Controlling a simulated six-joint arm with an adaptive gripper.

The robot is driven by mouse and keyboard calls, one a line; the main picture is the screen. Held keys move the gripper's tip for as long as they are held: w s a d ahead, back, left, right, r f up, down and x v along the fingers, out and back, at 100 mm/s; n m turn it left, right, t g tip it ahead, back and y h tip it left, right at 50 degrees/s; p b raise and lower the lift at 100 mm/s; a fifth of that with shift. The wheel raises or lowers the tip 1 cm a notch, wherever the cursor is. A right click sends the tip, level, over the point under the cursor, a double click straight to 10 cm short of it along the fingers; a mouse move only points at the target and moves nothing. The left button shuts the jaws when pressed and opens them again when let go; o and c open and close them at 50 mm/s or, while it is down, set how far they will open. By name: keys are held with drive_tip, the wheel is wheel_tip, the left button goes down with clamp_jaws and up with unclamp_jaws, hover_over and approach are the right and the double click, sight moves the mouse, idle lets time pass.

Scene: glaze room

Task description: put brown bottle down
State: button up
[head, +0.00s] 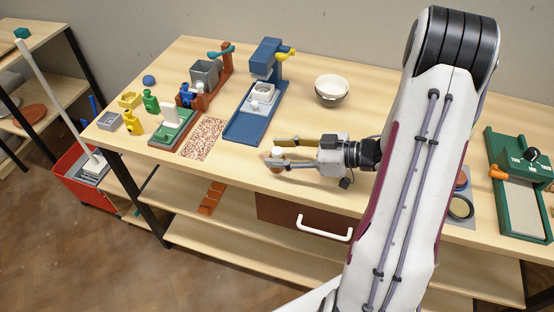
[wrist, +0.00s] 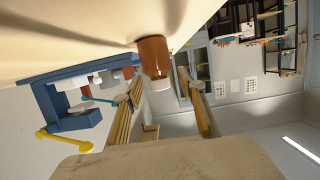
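The brown bottle (head: 277,161) with a pale top is near the front edge of the table, between the fingertips of my gripper (head: 280,152). In the wrist view, which is turned upside down, the bottle (wrist: 154,56) is upright with its base against the tabletop and a shadow meeting it there. The two fingers of my gripper (wrist: 160,88) lie on either side of it, with a gap showing between them and the bottle. The gripper looks open around it.
A speckled mat (head: 203,138) lies left of the bottle, and a blue stand (head: 246,123) behind it. A white bowl (head: 332,86) is at the back. Small coloured bottles, including a yellow one (head: 133,123), stand far left. The table's front edge is close to the bottle.

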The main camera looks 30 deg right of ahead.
drive_tip(key=shift+w+a+f, duration=0.2)
drive_tip(key=shift+w+a, duration=0.15)
drive_tip(key=shift+a, duration=0.05)
clamp_jaws()
